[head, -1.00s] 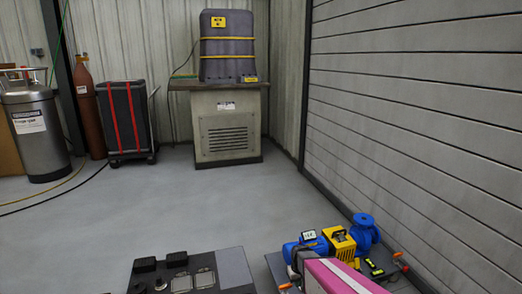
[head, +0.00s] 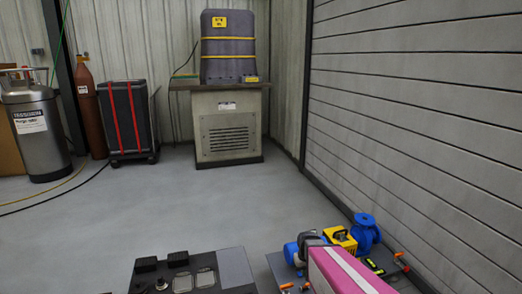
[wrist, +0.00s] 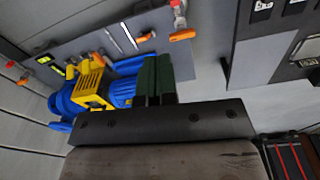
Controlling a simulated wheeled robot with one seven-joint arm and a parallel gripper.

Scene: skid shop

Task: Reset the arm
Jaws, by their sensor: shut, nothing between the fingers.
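My gripper (wrist: 155,80) shows in the wrist view as green fingers shut together, with nothing between them. Behind the fingers are a dark bar and a brown-grey body of my own wrist. In the head view my pink arm link with a white stripe is at the lower right. It hides part of the blue pump there, and the fingers cannot be made out. In the wrist view the fingertips overlap the picture of the blue pump (wrist: 122,92); I cannot tell the gap between them.
The pump, with its yellow part (head: 340,239), sits on a grey skid plate (head: 277,265) with orange handles (wrist: 182,35), beside the slatted wall (head: 420,120). A wheeled black case (head: 128,115), gas cylinder (head: 89,105) and machine cabinet (head: 228,130) stand behind. The middle floor (head: 210,205) is clear.

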